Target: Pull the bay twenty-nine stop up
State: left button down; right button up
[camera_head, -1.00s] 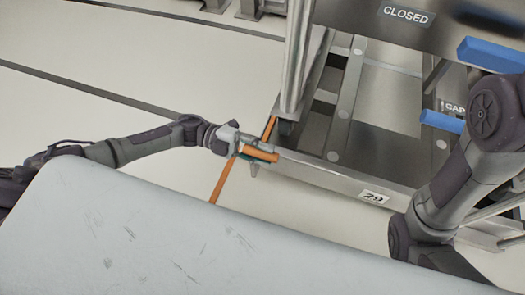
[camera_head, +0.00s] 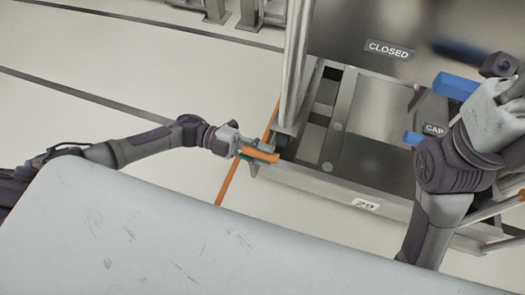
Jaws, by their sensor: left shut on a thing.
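The bay twenty-nine stop appears to be the short orange bar (camera_head: 262,156) at the left end of the metal front rail. A plate reading 29 (camera_head: 366,204) is on that rail. My left gripper (camera_head: 250,157) is shut on the orange bar, with a finger showing below it. How the bar joins the rail is hidden by the gripper. My right arm rises at the right side, its pale wrist part at the right edge; its fingertips do not show.
A metal post (camera_head: 294,70) stands just right of my left gripper. A dark panel with a CLOSED sign (camera_head: 389,49) is above the bay. A blue bar (camera_head: 456,86) is near my right arm. Pale floor (camera_head: 110,60) is open at left.

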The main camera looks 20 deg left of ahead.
pick_arm(q)
jog(key=shift+w+r, duration=0.1)
jog(key=shift+r, duration=0.2)
jog(key=c, duration=0.9)
grip_release()
jog(key=shift+f, duration=0.1)
jog(key=shift+a, duration=0.25)
jog(key=a, duration=1.1)
jog(key=shift+w+a, duration=0.15)
jog(key=shift+a, duration=0.15)
